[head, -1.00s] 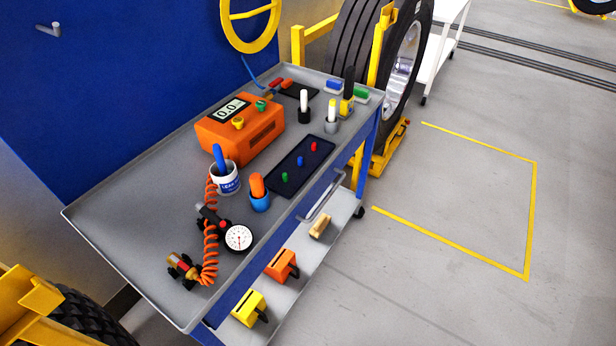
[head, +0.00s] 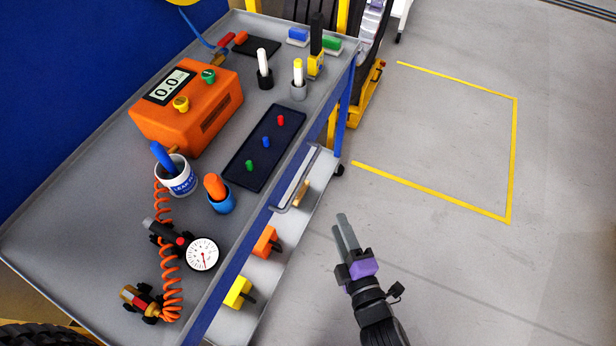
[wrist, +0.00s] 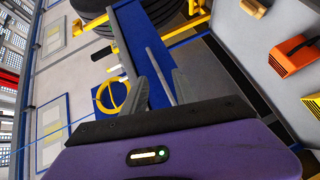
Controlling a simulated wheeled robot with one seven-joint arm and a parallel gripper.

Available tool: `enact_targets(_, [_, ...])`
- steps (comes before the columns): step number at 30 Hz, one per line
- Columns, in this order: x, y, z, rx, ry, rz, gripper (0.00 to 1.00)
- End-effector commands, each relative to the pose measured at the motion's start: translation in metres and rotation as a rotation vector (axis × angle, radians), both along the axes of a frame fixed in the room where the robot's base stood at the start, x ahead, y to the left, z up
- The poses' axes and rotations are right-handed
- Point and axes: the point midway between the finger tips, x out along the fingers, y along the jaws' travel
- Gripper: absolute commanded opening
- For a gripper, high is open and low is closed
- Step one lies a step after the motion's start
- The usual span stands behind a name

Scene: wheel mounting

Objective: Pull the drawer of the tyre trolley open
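The tyre trolley (head: 75,160) is a grey-topped blue cart on the left in the head view. Its blue drawer front (head: 238,268) runs under the right edge of the top and looks flush, so the drawer appears shut. A grey bar handle (head: 297,182) sticks out from this side. My gripper (head: 341,222) is to the right of and nearer than the handle, apart from it, with its two grey fingers separated and nothing held. In the wrist view, the handle (wrist: 158,68) shows as a thin bar beyond and between the open fingers.
The trolley top carries an orange box (head: 188,105), a dark tray (head: 262,150), cups and a gauge (head: 203,253). Orange (head: 266,242) and yellow (head: 237,291) blocks sit on the lower shelf. A tyre stands behind. The floor on the right is clear, with a yellow outline (head: 513,160).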

Motion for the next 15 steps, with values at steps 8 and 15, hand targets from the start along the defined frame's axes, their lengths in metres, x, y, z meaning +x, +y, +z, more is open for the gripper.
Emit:
enact_targets(8, [0.064, 0.062, 0.0, -0.251, -0.13, 0.107, 0.34])
enact_targets(15, [0.085, 0.076, -0.001, -0.288, -0.15, 0.119, 0.34])
